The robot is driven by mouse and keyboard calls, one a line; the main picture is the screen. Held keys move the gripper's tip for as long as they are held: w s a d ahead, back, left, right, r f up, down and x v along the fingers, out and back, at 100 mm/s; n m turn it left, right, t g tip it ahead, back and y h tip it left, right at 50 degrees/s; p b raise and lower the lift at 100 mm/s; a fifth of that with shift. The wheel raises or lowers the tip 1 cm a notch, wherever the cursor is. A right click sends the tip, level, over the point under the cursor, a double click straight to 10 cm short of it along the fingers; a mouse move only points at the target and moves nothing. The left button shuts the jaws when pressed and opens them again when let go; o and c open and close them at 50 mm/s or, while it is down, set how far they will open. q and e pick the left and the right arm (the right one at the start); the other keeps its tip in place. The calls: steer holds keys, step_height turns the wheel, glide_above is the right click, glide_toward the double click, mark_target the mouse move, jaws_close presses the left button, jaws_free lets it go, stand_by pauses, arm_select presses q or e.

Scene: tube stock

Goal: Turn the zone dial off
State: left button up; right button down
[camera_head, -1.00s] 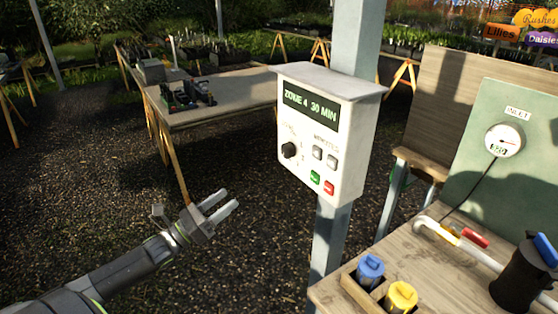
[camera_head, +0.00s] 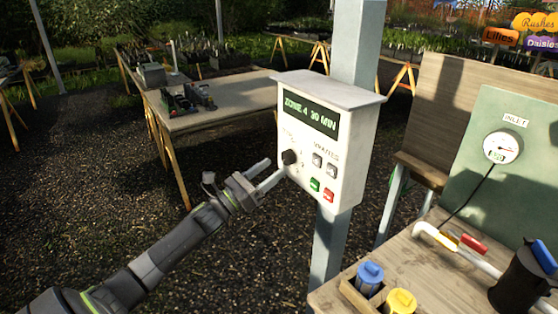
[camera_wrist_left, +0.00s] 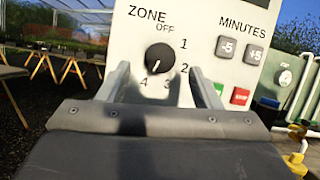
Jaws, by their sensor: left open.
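The zone dial (camera_head: 289,157) is a round black knob on the white control box (camera_head: 352,150). In the left wrist view the dial (camera_wrist_left: 160,58) has its pale mark pointing down and slightly left, toward 4; OFF is printed above it. The box's display (camera_head: 311,114) reads ZONE 4 30 MIN. My left gripper (camera_head: 272,172) is open and empty, close in front of the dial at its lower left in the head view. In the wrist view its fingers stand either side of the dial; I cannot tell whether they touch it. My right gripper is not in view.
Grey minutes buttons (camera_wrist_left: 240,51) and green (camera_head: 315,184) and red (camera_head: 328,195) buttons sit near the dial. The box is on a grey post (camera_head: 329,245).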

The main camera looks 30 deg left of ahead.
mark_target(284, 159)
arm_select(q)
steer(key=shift+p+x, duration=0.65)
steer(key=shift+x, duration=1.2)
steer(key=c, duration=1)
